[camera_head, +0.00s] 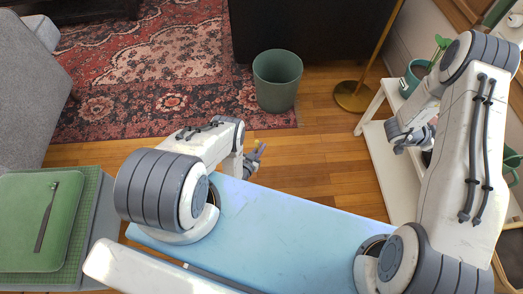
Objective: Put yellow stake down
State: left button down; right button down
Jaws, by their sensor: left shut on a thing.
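My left gripper (254,160) is over the wooden floor, just past the far edge of the pale blue surface. My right gripper (416,139) hangs at the right, in front of the white shelf stand. Its fingers are small and partly turned away, so its opening cannot be told.
A green bin (277,82) stands on the floor at the rug's (150,75) edge. A brass pole with a round base (353,97) stands right of it. A white shelf stand (373,134) is at the right. A green-topped box (82,235) is at left. Wooden floor (310,160) between is clear.

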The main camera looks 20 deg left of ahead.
pick_arm(q)
jog(key=shift+f, duration=1.65)
jog(key=c, duration=1)
grip_release()
jog(key=shift+f, duration=0.15)
jog(key=shift+o, duration=0.2)
jog(key=v, duration=0.7)
jog(key=shift+s, duration=0.25)
